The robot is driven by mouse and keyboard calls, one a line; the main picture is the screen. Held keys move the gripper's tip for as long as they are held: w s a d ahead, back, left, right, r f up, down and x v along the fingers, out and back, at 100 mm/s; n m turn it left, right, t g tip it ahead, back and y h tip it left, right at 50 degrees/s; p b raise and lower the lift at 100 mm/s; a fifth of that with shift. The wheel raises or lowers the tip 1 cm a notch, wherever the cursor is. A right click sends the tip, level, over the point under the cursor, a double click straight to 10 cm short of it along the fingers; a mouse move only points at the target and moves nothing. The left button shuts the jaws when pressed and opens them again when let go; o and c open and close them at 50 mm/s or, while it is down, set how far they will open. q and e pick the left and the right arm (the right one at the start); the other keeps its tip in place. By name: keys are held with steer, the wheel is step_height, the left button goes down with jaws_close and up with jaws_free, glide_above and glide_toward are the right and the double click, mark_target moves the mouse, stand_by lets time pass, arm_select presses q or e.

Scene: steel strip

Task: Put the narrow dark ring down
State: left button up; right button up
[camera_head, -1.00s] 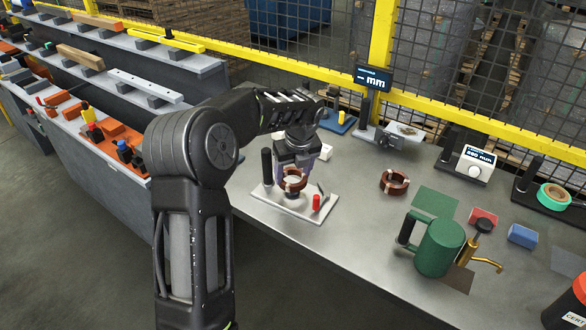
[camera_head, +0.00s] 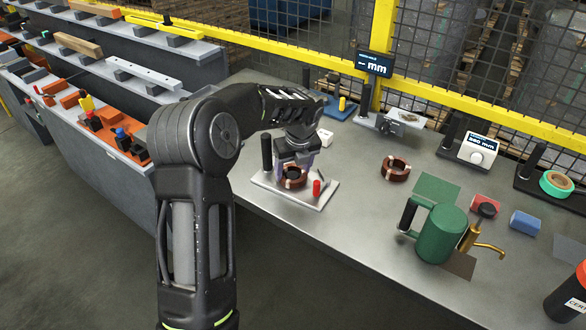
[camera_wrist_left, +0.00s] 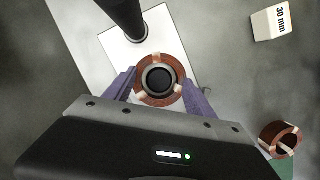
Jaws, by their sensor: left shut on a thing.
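The dark brown ring (camera_head: 292,185) with pale bands is between the fingers of my left gripper (camera_head: 294,172), low over the light plate (camera_head: 322,192). In the left wrist view the ring (camera_wrist_left: 143,91) surrounds a round black and grey hub (camera_wrist_left: 158,78), and the purple fingers of my left gripper (camera_wrist_left: 159,85) close on its two sides. Whether its underside touches the plate is hidden. A similar brown ring (camera_head: 395,174) lies on the table to the right, and it shows in the wrist view (camera_wrist_left: 280,142) too. My right gripper is out of view.
A black post (camera_head: 267,152) and a red piece (camera_head: 317,187) stand on the plate close to the gripper. A white block (camera_head: 325,138) is behind. A green can (camera_head: 441,236) stands at the right.

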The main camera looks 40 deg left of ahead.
arm_select(q)
steer(key=shift+f, duration=0.25)
steer(key=o, duration=1.7)
steer(key=b+v, duration=0.1)
steer(key=v, duration=0.6)
steer(key=shift+d+r, duration=0.1)
steer(key=shift+r, duration=0.25)
steer(key=shift+s, duration=0.1)
